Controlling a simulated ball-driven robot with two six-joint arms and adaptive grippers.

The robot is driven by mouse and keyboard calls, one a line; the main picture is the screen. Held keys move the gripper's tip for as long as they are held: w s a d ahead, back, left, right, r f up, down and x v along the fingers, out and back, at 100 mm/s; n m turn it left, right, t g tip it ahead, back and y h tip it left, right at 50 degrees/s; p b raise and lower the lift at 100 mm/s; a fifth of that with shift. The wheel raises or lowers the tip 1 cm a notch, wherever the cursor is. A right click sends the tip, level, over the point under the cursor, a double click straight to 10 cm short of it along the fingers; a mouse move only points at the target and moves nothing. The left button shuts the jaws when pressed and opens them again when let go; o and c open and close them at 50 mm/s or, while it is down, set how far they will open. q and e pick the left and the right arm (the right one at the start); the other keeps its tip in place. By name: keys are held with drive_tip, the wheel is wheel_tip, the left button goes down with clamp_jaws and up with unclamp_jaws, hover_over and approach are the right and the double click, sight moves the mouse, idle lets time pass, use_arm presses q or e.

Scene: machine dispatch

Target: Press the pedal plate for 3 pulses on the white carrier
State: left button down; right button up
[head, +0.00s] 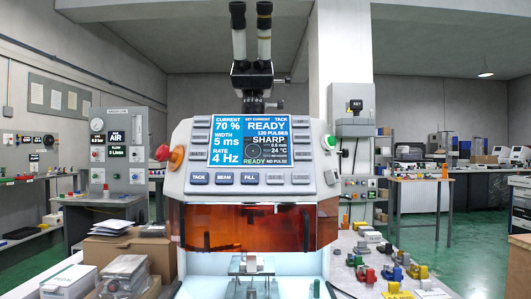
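The bench machine (252,160) stands straight ahead, with a twin-eyepiece microscope (251,60) on top. Its screen (250,142) reads READY, 70 %, 5 ms, 4 Hz, SHARP and NO PULSES. Below the orange window (255,228), a small fixture (251,266) with a pale top stands in the lit chamber; I cannot tell whether this is the white carrier. Dark shapes behind the orange window are unclear. No pedal plate can be made out. Neither of my grippers can be made out.
Cardboard boxes (128,250) and bagged parts (122,272) crowd the left side. Small coloured parts (392,273) lie on the bench at right. A red knob (162,153) and a green button (329,142) flank the panel. Open floor (455,262) lies farther right.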

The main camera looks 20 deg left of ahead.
drive_tip(key=shift+d, duration=0.2)
clamp_jaws()
drive_tip(key=shift+a, duration=0.2)
idle(0.8)
